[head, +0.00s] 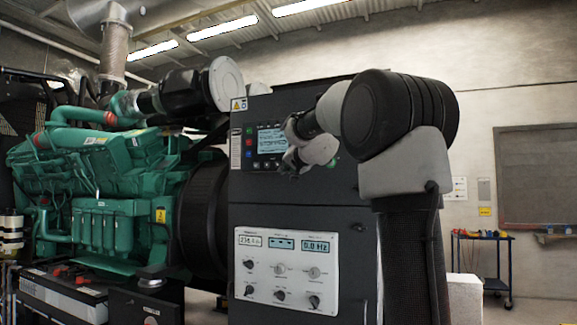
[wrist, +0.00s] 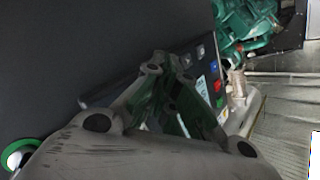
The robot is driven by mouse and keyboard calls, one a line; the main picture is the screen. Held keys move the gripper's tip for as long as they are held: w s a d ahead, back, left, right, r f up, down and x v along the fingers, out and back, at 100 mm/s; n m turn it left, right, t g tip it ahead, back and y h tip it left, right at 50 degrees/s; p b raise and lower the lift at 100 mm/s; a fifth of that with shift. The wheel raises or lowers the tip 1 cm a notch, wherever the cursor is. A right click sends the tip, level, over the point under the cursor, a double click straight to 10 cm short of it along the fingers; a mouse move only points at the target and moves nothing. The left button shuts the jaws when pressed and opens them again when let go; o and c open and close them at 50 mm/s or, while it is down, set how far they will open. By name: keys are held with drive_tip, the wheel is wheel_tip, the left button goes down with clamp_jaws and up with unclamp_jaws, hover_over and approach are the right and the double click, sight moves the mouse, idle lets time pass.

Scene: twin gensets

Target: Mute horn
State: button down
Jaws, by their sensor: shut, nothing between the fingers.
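The control panel (head: 257,165) on the dark cabinet carries a lit display (head: 270,139) with a column of small buttons (head: 248,142) at its left. No label is readable, so I cannot tell which control is the horn mute. My arm covers the display's right side. My gripper (wrist: 161,63) is shut and empty in the wrist view, its fingertips meeting in front of the panel; whether they touch it I cannot tell. Beyond the fingers, a blue button (wrist: 213,70) and a red button (wrist: 218,86) show near the panel edge. The display is largely hidden there.
A lower white panel (head: 283,270) holds several knobs and small readouts. A green engine (head: 110,190) stands left of the cabinet. A blue cart (head: 483,262) and a grey wall board (head: 540,175) are at the back right. A green-ringed round part (wrist: 20,155) shows at the wrist view's lower left.

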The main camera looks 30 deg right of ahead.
drive_tip(key=shift+d, duration=0.1)
idle(0.3)
drive_tip(key=shift+s+a, duration=0.55)
drive_tip(key=shift+a, duration=0.15)
idle(0.4)
